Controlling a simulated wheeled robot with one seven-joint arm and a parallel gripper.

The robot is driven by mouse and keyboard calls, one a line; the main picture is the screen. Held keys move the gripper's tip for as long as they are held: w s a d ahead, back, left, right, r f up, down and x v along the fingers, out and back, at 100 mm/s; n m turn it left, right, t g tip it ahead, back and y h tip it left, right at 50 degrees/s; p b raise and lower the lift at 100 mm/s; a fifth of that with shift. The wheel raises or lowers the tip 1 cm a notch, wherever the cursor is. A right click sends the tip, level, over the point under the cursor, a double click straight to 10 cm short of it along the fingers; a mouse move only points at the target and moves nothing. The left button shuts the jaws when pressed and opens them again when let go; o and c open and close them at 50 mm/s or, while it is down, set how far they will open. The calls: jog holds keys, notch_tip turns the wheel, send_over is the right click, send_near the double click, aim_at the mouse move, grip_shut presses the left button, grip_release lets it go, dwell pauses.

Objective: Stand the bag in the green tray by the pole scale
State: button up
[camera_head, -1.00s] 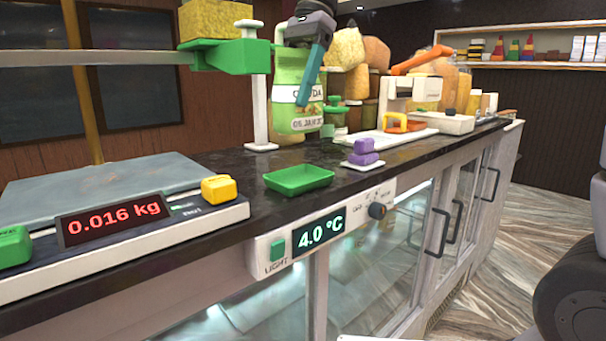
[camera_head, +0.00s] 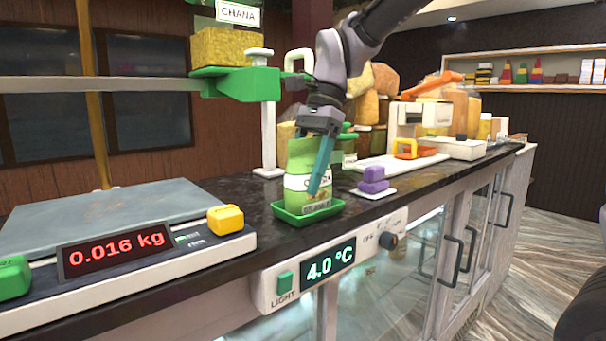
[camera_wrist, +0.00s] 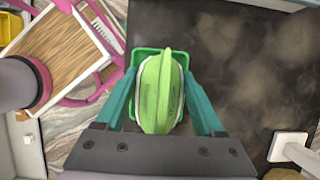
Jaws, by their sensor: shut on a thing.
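The bag (camera_head: 297,164) is green with a white label band and hangs or stands upright with its bottom inside the green tray (camera_head: 281,213). Whether its base touches the tray floor I cannot tell. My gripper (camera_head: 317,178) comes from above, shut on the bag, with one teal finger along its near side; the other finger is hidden. In the wrist view the bag (camera_wrist: 161,92) lies between both fingers, with the tray rim (camera_wrist: 140,56) showing behind it. The tray stands on the dark counter beside a white post (camera_head: 268,130) carrying a green bracket (camera_head: 235,84).
A flat platform scale (camera_head: 110,215) reading 0.016 kg and a yellow block (camera_head: 225,219) are left of the tray. A temperature panel (camera_head: 329,267) fronts the counter edge. Bags and jars crowd behind.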

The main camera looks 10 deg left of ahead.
jog(key=shift+f, duration=0.1)
jog(key=o, duration=1.6)
jog(key=shift+c, duration=0.2)
jog(key=v, duration=1.2)
jog(key=d+f+n+t, duration=0.1)
jog(key=d+f+t, duration=0.1)
jog(key=d, duration=0.8)
jog(key=s+d+f+n+t, duration=0.1)
jog(key=d+t, duration=0.4)
jog(key=d, duration=0.5)
jog(key=s+d+f+n+t+h, duration=0.1)
jog(key=d+f+n+t, duration=0.1)
jog(key=d, duration=0.8)
jog(key=shift+s+d+f+t, duration=0.25)
jog(key=shift+d+f+t, duration=0.25)
jog(key=shift+t, duration=0.3)
jog(key=shift+a, duration=0.1)
